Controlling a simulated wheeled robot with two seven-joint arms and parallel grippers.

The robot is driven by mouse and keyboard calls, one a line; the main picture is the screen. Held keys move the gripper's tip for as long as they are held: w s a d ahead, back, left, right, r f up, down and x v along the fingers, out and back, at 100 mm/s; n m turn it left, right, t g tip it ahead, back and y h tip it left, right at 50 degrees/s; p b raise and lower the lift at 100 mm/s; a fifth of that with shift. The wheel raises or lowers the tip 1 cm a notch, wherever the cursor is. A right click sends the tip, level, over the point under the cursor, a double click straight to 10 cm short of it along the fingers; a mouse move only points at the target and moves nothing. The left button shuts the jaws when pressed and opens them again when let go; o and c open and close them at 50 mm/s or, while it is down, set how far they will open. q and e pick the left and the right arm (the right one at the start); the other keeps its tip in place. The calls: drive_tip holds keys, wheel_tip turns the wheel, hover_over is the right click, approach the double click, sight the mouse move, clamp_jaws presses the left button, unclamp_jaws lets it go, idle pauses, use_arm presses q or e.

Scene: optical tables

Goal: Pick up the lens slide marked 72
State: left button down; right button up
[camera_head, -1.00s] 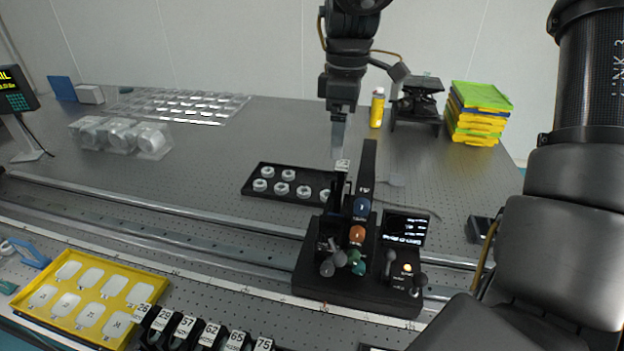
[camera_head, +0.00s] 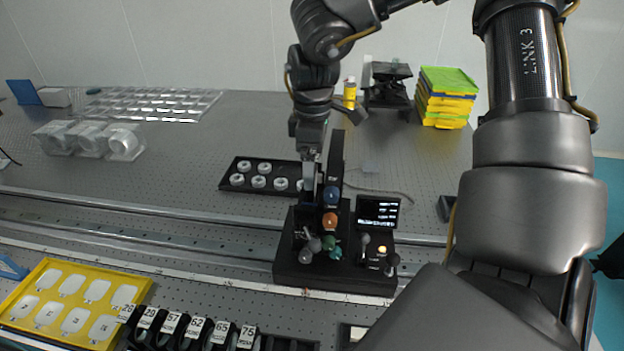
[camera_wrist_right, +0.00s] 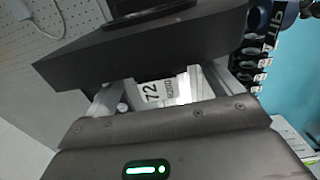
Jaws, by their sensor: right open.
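The lens slide marked 72 (camera_wrist_right: 157,92) shows in the right wrist view, its white label between my two fingers. My right gripper (camera_wrist_right: 165,88) is open, with one finger on either side of the label. Whether either finger touches the slide I cannot tell. In the head view my right gripper (camera_head: 310,182) points down at the black device (camera_head: 335,272), beside its upright post (camera_head: 337,155), and hides the slide. My left gripper is not in view.
A black tray of round lenses (camera_head: 232,186) lies behind the device. A small screen (camera_head: 378,212) stands at its right. A row of labelled slides (camera_head: 190,332) and a yellow tray (camera_head: 140,292) are at the front left. A dark bar (camera_wrist_right: 150,45) lies close beyond my fingers.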

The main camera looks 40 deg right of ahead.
wheel_tip(320, 180, down, 2)
drive_tip(key=shift+d+f, duration=0.1)
drive_tip(key=shift+d, duration=0.05)
drive_tip(key=c, duration=1.5)
drive_tip(key=shift+w+r, duration=0.1)
drive_tip(key=shift+r, duration=0.6)
wheel_tip(320, 180, up, 11)
drive_tip(key=shift+r+b, duration=0.2)
drive_tip(key=shift+b, duration=0.5)
wheel_tip(320, 180, up, 15)
drive_tip(key=p, duration=0.9)
drive_tip(key=shift+r, duration=0.15)
